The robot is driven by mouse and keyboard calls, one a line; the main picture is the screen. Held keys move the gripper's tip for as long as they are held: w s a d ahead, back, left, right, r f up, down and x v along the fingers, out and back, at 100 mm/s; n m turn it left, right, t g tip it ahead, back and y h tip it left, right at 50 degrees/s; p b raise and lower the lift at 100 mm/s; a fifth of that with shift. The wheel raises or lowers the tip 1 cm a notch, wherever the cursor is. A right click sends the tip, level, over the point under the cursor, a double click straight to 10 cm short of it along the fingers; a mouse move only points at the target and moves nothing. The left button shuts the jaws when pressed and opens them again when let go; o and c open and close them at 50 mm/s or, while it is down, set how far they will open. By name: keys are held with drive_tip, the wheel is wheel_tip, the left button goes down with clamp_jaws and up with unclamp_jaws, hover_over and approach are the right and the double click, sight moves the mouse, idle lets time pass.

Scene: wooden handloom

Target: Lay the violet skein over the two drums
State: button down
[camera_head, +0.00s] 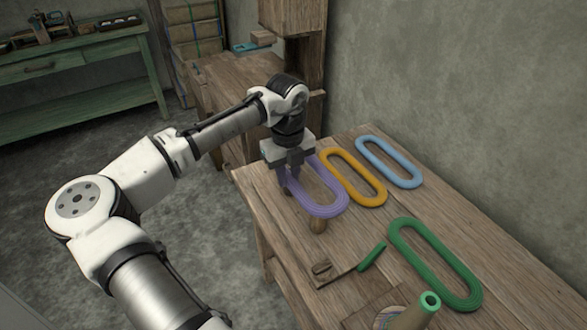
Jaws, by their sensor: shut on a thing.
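The violet skein (329,208) is a long loop at the left part of the wooden bench. My gripper (291,176) points down and is shut on its far left end. A second drum is not clearly visible; my gripper and the skein cover that area.
A yellow skein (373,199), a blue skein (416,182) and a green skein (466,298) lie on the bench (493,240). A green-handled tool (371,256) and a green-topped spool (429,302) are near the front. A wall stands behind; a green table (82,92) is far left.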

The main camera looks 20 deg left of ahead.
sight(289, 215)
drive_tip(key=shift+f+b, duration=1.8)
drive_tip(key=shift+b, duration=0.15)
drive_tip(key=shift+f+b, duration=1.3)
drive_tip(key=shift+f, duration=2.75)
drive_tip(key=c, duration=1.2)
unclamp_jaws()
drive_tip(key=shift+r, duration=0.1)
wheel_tip(289, 215, up, 14)
drive_tip(key=shift+f, duration=0.15)
